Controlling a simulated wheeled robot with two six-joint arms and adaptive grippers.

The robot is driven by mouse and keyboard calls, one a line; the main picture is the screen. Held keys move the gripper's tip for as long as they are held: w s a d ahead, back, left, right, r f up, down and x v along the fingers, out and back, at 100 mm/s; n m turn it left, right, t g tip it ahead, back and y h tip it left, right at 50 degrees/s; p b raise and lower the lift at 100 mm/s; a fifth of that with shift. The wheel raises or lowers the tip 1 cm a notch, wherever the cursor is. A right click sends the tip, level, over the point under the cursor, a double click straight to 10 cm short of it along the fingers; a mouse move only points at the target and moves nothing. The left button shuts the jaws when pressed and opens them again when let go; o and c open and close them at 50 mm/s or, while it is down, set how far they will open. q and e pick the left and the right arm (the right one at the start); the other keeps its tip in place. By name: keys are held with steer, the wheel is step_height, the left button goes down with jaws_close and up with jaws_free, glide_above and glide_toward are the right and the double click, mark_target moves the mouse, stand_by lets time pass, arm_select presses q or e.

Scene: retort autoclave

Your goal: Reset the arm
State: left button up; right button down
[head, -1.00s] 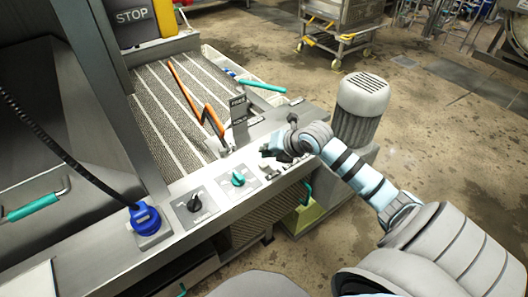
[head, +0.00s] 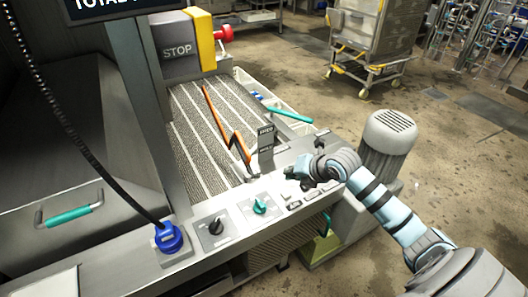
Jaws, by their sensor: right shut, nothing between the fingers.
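My right arm comes in from the lower right, reaching left over the right end of the machine's control panel. My right gripper (head: 297,180) is shut and empty, just above the panel near its small labelled plates. My left gripper is not in the head view.
The grey panel (head: 188,270) carries a blue connector (head: 169,238), a black knob (head: 215,227) and a teal knob (head: 260,206). Behind are an orange bent lever (head: 228,130) and a ribbed conveyor (head: 185,120). A motor housing (head: 388,140) stands beside my right arm. A wheeled cart (head: 368,40) stands farther back.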

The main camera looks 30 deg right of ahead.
steer(key=s+a+f+m, duration=0.2)
steer(key=s+a+f, duration=0.1)
steer(key=s+a+f+m+g, duration=0.1)
steer(key=s+a+f+m, duration=0.2)
steer(key=shift+s+f+m+g, duration=0.25)
steer(key=shift+f+m+g, duration=0.05)
steer(key=s+a+f+m+g+h, duration=0.1)
steer(key=s+a+f+m, duration=0.15)
steer(key=s+m, duration=0.45)
steer(key=s+a+f+m+g, duration=0.1)
steer(key=s+a+m+g, duration=0.15)
steer(key=s+m, duration=0.45)
steer(key=s+a+f+m+g+h, duration=0.1)
steer(key=s+a+f+m, duration=0.15)
steer(key=s+m, duration=0.45)
step_height(320, 180, down, 18)
steer(key=s+d, duration=0.2)
steer(key=s+f+g, duration=0.2)
steer(key=s+f, duration=1)
steer(key=s, duration=0.2)
steer(key=shift+d+f+m+y, duration=0.2)
steer(key=shift+d+m+y, duration=0.1)
steer(key=shift+m, duration=0.1)
